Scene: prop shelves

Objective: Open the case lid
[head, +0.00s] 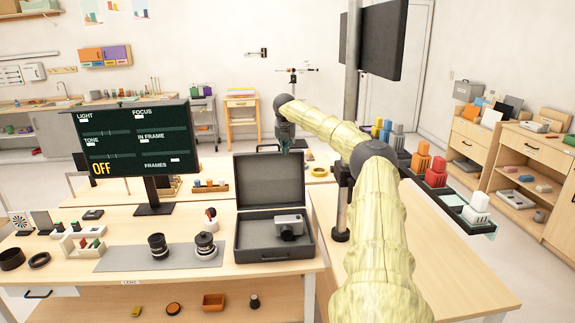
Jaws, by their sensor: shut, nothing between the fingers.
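A dark grey case (273,250) stands on the front wooden table. Its lid (269,182) is raised, standing about upright at the back of the case. A silver-grey camera (288,226) lies in the case's lower half. My gripper (290,149) is above the lid's top edge near its right corner, pointing down. It is shut and empty. From this view I cannot tell whether its tips touch the lid. My arm, in a pale yellow cover, reaches in from the lower right.
A screen (137,140) reading OFF stands left of the case. Two black lenses stand on a grey mat (130,260). A dark panel on a pole (352,90) rises behind my arm.

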